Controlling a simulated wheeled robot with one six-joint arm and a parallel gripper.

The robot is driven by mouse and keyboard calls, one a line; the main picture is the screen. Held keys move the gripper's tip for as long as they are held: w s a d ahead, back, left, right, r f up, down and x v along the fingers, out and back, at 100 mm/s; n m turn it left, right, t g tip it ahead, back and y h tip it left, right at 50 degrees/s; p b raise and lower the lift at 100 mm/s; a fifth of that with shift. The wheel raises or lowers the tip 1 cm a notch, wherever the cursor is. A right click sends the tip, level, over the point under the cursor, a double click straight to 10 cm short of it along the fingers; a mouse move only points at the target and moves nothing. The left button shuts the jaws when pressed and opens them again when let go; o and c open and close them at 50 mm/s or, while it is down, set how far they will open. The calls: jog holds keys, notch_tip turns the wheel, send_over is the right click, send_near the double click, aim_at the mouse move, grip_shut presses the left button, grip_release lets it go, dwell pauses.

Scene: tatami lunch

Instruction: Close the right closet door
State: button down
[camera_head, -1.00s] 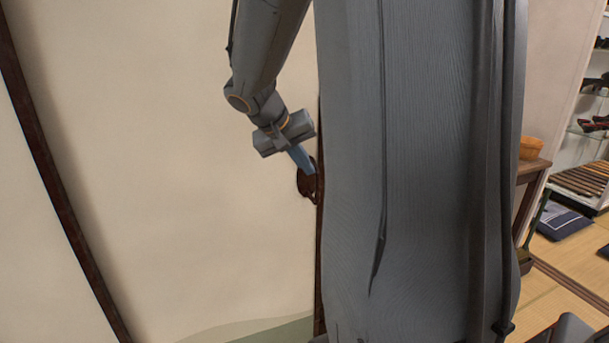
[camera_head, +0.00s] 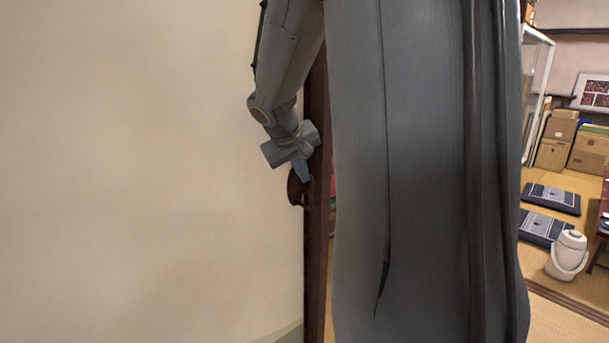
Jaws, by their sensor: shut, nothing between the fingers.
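The closet door (camera_head: 150,170) is a wide cream sliding panel filling the left half of the view. Its dark brown edge frame (camera_head: 317,255) runs upright beside my grey column. A round dark brown pull (camera_head: 297,190) sits near that edge. My gripper (camera_head: 304,176) is shut and empty, with its blue-grey fingertips at the pull, overlapping it in the view. I cannot tell if they press on it. A narrow strip past the door's edge shows something red and green. My column hides the rest of the opening, so I cannot see how far the door stands open.
Cardboard boxes (camera_head: 590,152) are stacked at the back by a glass-sided cabinet (camera_head: 537,95).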

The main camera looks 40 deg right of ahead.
jog(key=shift+s+d, duration=0.1)
jog(key=shift+d, duration=0.15)
jog(key=s+a+r+b, duration=0.2)
jog(key=a+r, duration=0.6)
jog(key=a, duration=0.1)
jog(key=shift+a, duration=0.4)
jog(key=s+a+f+n+g+y+p, duration=0.3)
jog(key=s+a+f+y+p, duration=0.2)
jog(key=s+a+f, duration=1.2)
jog(key=a+f+y, duration=0.1)
jog(key=a+f, duration=0.2)
jog(key=shift+a+f+y+p, duration=0.3)
jog(key=shift+p, duration=0.1)
jog(key=shift+s, duration=0.1)
